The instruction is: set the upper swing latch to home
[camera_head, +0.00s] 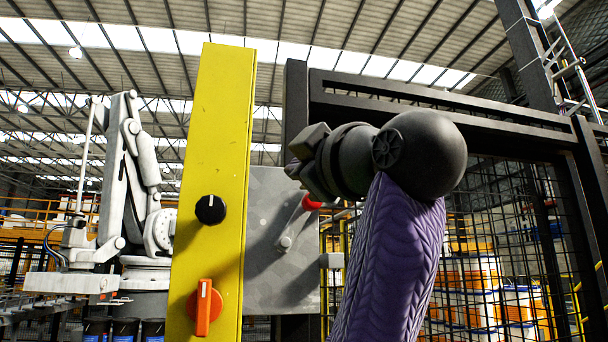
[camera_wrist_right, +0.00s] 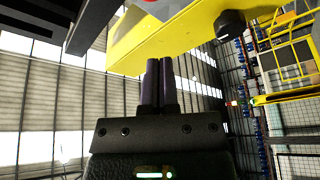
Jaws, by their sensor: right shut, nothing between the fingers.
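A grey lever with a red knob (camera_head: 311,203), which looks like the swing latch, is mounted on a grey plate (camera_head: 262,188) behind the yellow post (camera_head: 222,140). The lever slants up and right from its pivot (camera_head: 285,243) to the knob. My right gripper (camera_head: 303,160) is in front of the plate, just above and left of the knob in the head view. Whether it touches the knob cannot be told. In the right wrist view its fingers (camera_wrist_right: 160,88) are together and empty, pointing toward the yellow post (camera_wrist_right: 165,42). My left gripper is not in view.
The yellow post carries a black knob (camera_head: 210,209) and an orange rotary switch (camera_head: 204,307). A dark fence frame with mesh (camera_head: 500,215) stands at the right, with pails (camera_head: 470,275) behind it. A white industrial robot (camera_head: 130,200) stands at the left.

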